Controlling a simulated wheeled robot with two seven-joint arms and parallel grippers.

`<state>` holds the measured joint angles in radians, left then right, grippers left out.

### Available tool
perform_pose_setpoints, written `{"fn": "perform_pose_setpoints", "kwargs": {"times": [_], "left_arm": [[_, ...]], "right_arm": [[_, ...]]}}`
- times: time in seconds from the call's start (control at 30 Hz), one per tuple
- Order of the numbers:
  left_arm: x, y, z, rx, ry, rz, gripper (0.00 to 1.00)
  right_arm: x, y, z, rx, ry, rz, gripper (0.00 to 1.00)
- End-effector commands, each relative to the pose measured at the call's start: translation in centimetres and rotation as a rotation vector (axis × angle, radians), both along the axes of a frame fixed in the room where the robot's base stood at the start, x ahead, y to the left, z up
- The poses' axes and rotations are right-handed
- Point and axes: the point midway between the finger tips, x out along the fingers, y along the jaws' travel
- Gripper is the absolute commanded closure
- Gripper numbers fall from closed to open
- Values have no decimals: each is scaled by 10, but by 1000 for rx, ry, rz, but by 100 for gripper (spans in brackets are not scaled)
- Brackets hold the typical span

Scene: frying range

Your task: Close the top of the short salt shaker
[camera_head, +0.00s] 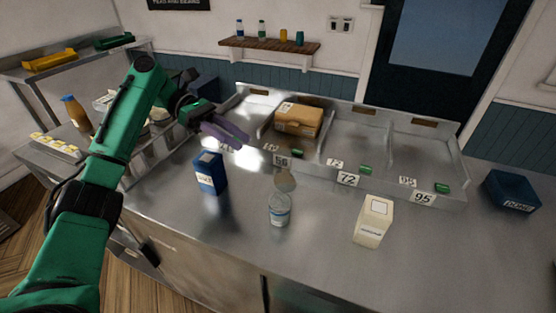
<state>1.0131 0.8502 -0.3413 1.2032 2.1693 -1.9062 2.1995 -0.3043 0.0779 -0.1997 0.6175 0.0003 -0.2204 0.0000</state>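A short clear shaker (279,212) with a pale label stands upright on the steel counter, near the middle of the view. A round, pale lid-like piece (285,181) shows just above its rim and looks raised, as an open top. My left gripper (236,136) has purple fingers and is above the counter, up and to the left of the shaker, apart from it. The fingers overlap in this view, so their gap is unclear. I see nothing held in them. My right gripper is out of view.
A blue carton (210,173) stands left of the shaker, and a cream carton (374,221) stands to its right. Behind are divided metal bins (365,140) with number tags and a brown box (298,119).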

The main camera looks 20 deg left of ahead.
Motion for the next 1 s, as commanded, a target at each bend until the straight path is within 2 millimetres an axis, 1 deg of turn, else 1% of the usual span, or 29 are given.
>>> {"fn": "perform_pose_setpoints", "kwargs": {"times": [0.03, 0.07, 0.17, 0.3, 0.4, 0.53, 0.73, 0.77, 0.8, 0.83, 0.87, 1.0], "left_arm": [[-3, -13, -5, 5, 7, -4, 62], [-4, -21, -8, 3, 8, -6, 62], [-7, -46, -18, 2, 7, -6, 62], [-10, -78, -30, 0, 5, -5, 62], [-10, -92, -36, 0, 4, -4, 62], [-11, -100, -40, 0, 4, -3, 62], [-11, -100, -41, 0, 3, -2, 62], [-11, -100, -41, 0, 3, -2, 70], [-11, -100, -41, 0, 3, -2, 85], [-11, -100, -41, 0, 3, -2, 97], [-11, -100, -41, 0, 3, -2, 100], [-11, -100, -41, 1, 3, -1, 100]], "right_arm": [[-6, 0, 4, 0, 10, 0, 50], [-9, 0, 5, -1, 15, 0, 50], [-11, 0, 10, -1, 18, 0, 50], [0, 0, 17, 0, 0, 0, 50], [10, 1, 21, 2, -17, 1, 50], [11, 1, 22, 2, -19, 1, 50], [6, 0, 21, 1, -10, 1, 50], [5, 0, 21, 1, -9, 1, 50], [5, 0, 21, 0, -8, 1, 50], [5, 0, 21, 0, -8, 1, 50], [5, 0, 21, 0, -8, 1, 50], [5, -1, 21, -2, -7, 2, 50]]}}
